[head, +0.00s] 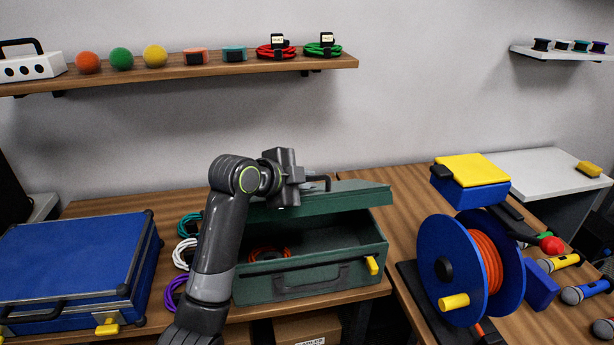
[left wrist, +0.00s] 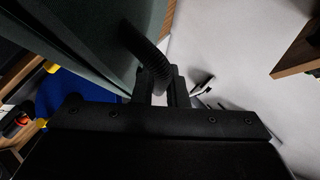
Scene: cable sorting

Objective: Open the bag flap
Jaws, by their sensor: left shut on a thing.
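A green case (head: 310,286) stands on the wooden table, its lid (head: 345,198) tilted up and its inside partly visible. I take this case and lid as the bag and its flap. An orange cable (head: 268,253) lies inside at the left. My left gripper (head: 312,184) is at the lid's upper edge, shut on a dark handle. In the left wrist view the fingers (left wrist: 163,92) close around this black ribbed handle (left wrist: 145,52), beside the dark green surface. The fingertips are partly hidden in the head view. My right gripper is not in view.
A closed blue case (head: 75,265) stands at the left. Teal, white and purple cables (head: 184,252) lie beside the green case, partly behind my arm. A blue reel (head: 445,265) with orange cable stands at the right. A shelf (head: 200,68) hangs above.

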